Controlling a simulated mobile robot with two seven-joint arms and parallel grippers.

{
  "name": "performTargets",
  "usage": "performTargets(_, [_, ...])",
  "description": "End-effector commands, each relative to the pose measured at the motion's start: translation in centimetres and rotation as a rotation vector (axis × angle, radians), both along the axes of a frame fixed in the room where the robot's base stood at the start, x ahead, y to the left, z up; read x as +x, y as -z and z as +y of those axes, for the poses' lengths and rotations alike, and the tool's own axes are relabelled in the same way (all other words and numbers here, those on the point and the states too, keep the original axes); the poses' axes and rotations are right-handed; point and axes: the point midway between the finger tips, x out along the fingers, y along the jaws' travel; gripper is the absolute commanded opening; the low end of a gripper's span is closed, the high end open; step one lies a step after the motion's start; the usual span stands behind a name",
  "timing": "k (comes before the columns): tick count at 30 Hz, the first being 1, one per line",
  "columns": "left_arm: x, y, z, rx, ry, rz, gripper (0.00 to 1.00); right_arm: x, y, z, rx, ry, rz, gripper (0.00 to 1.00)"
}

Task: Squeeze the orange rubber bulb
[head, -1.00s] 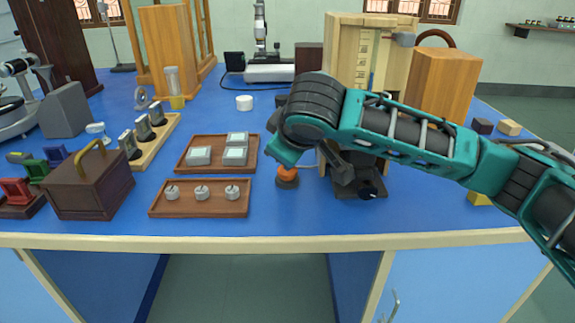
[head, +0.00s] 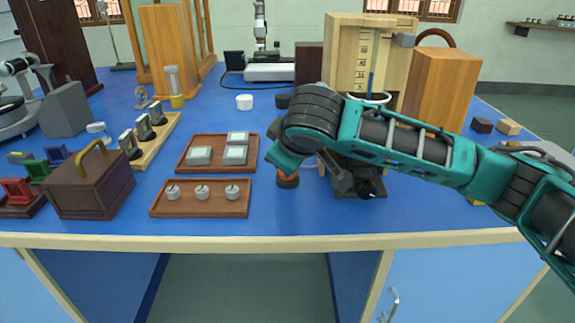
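The orange rubber bulb (head: 288,176) sits on a small dark round base near the front middle of the blue bench. Only its lower part shows; the teal gripper hides its top. My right gripper (head: 281,160), on the arm from the right, points down right at the bulb. Its fingertips overlap the bulb in this view. I cannot tell whether the fingers are closed on it or only beside or above it. A wooden case with a scale and a blue column (head: 372,80) stands behind my arm. My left gripper is not in view.
Left of the bulb lie a wooden tray with three round weights (head: 205,210) and another tray (head: 181,163) with square pieces. A dark box with a handle (head: 88,187) stands farther left. A wooden box (head: 440,85) stands behind my arm. The bench front is clear.

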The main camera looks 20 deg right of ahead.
Motion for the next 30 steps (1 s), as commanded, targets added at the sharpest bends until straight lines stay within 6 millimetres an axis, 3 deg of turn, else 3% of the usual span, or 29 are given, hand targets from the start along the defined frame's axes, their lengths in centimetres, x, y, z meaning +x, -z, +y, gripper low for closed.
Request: performTargets(30, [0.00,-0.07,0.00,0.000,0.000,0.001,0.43,-0.04,0.78,0.00,-0.001,0.000,0.004,0.00])
